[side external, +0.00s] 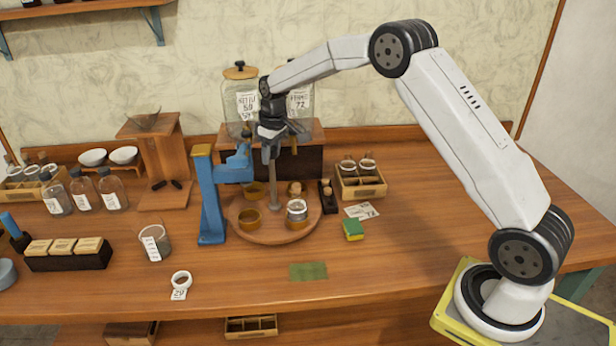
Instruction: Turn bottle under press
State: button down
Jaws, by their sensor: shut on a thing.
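A round wooden turntable (273,234) stands on the bench with several brass-coloured ring holders on it. A small bottle or jar with a pale top (297,211) sits in the front right holder. A blue press (210,195) with a wooden top stands at the turntable's left; its arm reaches over the left rear part. The bottle is to the right of the press arm, not under it. A grey upright post (271,185) rises from the turntable's middle. My gripper (268,152) points down and is shut on the post's upper end. The exact finger contact is too small to see.
A wooden crate with small jars (361,183), a dark narrow block (327,198) and a green-yellow sponge (353,230) stand to the right. Two large glass jars (240,100) stand behind on a wooden box. A beaker (155,243) stands left. The front bench is mostly clear.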

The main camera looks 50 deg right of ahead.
jog(key=m, duration=0.4)
jog(key=shift+m+h, duration=0.3)
jog(key=shift+m, duration=0.4)
jog(key=m, duration=0.3)
jog(key=shift+d, duration=0.1)
jog(key=shift+m+h, duration=0.3)
jog(key=shift+m, duration=1)
jog(key=shift+d, duration=0.1)
